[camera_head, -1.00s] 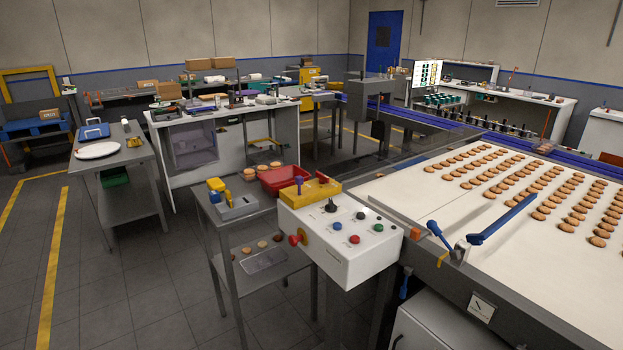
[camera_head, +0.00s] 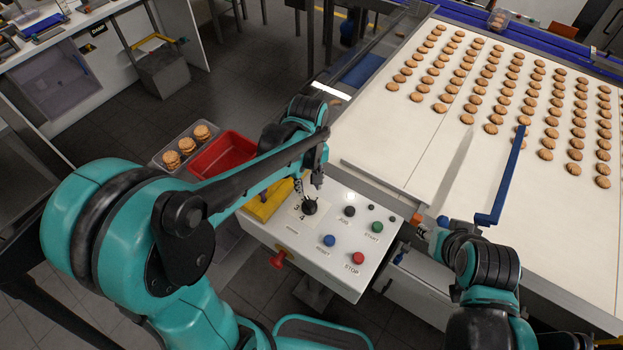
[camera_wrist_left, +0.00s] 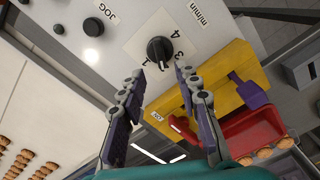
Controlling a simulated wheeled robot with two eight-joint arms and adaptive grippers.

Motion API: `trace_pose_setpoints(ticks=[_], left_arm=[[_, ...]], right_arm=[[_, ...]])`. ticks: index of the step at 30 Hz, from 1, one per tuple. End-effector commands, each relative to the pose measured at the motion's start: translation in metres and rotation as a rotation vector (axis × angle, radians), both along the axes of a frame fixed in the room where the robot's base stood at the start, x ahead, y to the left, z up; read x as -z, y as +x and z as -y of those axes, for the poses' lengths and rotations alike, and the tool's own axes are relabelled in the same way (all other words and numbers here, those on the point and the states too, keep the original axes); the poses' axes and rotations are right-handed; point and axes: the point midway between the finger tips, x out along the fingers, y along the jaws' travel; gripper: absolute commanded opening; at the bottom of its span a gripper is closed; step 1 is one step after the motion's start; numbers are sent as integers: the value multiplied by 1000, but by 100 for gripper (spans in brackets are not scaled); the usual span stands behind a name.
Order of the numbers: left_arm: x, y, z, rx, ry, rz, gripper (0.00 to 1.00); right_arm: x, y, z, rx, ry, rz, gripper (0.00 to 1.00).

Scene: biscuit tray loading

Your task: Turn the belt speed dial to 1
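The belt speed dial (camera_head: 310,206) is a black knob on the white control box (camera_head: 345,262). The wrist view shows the dial (camera_wrist_left: 159,48) on a white plate, with numerals 3 and 4 to its right. Its pointer seems to face down in that picture, left of the 3; the exact numeral is unclear. My left gripper (camera_head: 308,184) is just above the dial. In the left wrist view its fingers (camera_wrist_left: 160,73) are apart with nothing between them, slightly short of the knob. My right gripper (camera_head: 430,236) is near the belt's edge; its fingers are unclear.

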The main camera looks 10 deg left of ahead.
Motion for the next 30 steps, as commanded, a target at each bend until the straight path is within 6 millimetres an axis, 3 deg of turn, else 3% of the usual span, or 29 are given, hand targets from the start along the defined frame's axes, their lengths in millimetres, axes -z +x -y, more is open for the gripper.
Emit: trace_pose_setpoints(ticks=[13, 25, 26, 29, 30], left_arm=[[67, 0, 0, -3, 0, -3, 33], [77, 0, 0, -3, 0, -3, 33], [77, 0, 0, -3, 0, -3, 30], [77, 0, 0, -3, 0, -3, 4], [77, 0, 0, -3, 0, -3, 0]], right_arm=[[19, 0, 0, 0, 0, 0, 40], [20, 0, 0, 0, 0, 0, 40], [20, 0, 0, 0, 0, 0, 40], [20, 0, 0, 0, 0, 0, 40], [20, 0, 0, 0, 0, 0, 40]])
